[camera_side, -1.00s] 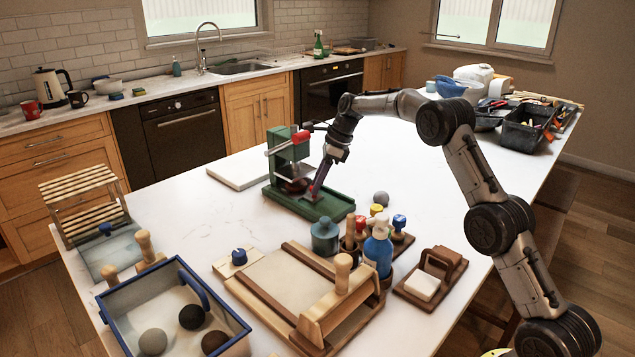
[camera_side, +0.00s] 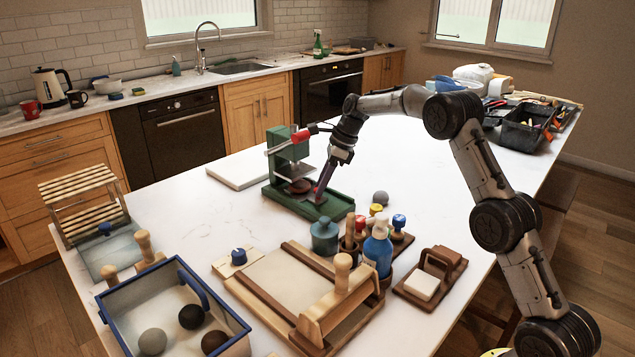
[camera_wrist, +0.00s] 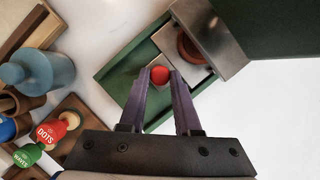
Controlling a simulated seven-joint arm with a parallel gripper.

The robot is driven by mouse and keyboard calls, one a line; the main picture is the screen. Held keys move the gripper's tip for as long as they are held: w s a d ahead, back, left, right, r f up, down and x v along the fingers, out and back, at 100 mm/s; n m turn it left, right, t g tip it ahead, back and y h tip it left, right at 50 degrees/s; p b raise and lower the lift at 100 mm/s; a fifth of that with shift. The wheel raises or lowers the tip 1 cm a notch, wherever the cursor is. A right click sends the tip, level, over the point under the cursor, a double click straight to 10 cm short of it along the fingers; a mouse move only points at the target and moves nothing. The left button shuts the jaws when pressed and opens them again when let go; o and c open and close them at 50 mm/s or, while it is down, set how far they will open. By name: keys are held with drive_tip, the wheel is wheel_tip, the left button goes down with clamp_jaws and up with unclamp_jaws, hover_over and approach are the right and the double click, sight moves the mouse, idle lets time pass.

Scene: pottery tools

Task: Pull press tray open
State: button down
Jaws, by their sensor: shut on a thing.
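The green press (camera_side: 290,160) stands on the far half of the white table, with a red lever handle (camera_side: 304,135) at its top. Its long green base also shows in the wrist view (camera_wrist: 112,82). A grey metal tray (camera_wrist: 198,75) lies on the base, partly under the press, with a reddish-brown disc (camera_wrist: 189,48) on it. A red knob (camera_wrist: 159,75) is at the tray's front edge. My gripper (camera_wrist: 160,72) is shut on this knob, one finger on each side. In the side view my gripper (camera_side: 318,198) reaches down over the base and hides the knob.
A blue-green jar (camera_side: 325,238), a spray bottle (camera_side: 378,250) and several stamps stand just in front of the press base. A white board (camera_side: 240,172) lies left of the press.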

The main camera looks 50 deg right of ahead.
drive_tip(key=s, duration=0.8)
drive_tip(key=shift+r, duration=0.15)
drive_tip(key=c, duration=0.6)
unclamp_jaws()
drive_tip(key=v, duration=1.3)
drive_tip(key=shift+r, duration=0.35)
drive_tip(key=shift+s+d, duration=0.1)
